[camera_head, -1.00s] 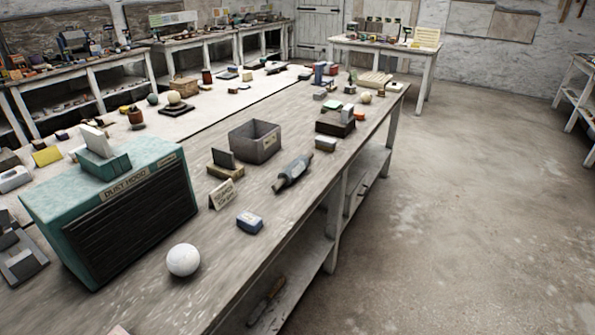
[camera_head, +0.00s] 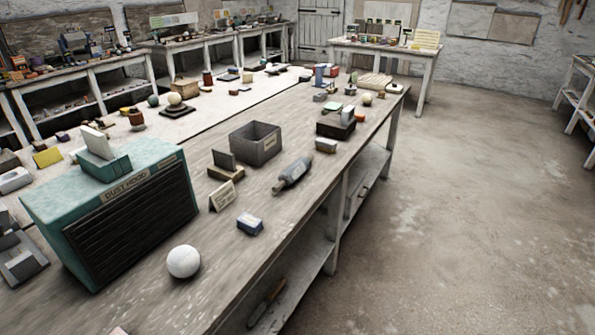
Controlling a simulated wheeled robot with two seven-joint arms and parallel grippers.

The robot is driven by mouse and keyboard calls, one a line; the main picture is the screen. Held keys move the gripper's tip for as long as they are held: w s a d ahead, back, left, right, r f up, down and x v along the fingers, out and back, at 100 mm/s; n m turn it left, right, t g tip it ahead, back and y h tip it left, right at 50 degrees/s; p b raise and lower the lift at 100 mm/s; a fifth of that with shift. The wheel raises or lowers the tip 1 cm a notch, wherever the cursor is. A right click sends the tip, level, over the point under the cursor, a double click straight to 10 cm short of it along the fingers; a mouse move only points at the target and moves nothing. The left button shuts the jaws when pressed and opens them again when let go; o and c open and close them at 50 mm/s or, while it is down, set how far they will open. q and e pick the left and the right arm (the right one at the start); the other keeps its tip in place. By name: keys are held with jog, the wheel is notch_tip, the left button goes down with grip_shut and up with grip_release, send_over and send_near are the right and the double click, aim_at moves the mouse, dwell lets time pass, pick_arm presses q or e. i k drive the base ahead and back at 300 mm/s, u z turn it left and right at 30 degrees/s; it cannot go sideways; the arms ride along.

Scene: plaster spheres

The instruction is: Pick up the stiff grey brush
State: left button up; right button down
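I cannot single out a stiff grey brush with certainty. A long grey tool (camera_head: 292,172) lies on the long workbench (camera_head: 225,285), right of an open grey box; I cannot tell whether it is a brush. A small blue block with a pale top (camera_head: 250,224) lies nearer, and its kind is unclear too. A thin brown-handled tool (camera_head: 266,304) lies on the shelf below the bench, partly in shadow. Neither of my grippers is in view.
A green dust hood (camera_head: 112,205) stands at the bench's left, with a white sphere (camera_head: 183,262) near it. The open grey box (camera_head: 256,144) and a folded card (camera_head: 222,196) stand mid-bench. Side benches line the walls. The floor (camera_head: 450,220) at right is clear.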

aim_at(322, 144)
jog(key=z, duration=1.1)
jog(key=i, duration=2.8)
jog(key=u, duration=3.05)
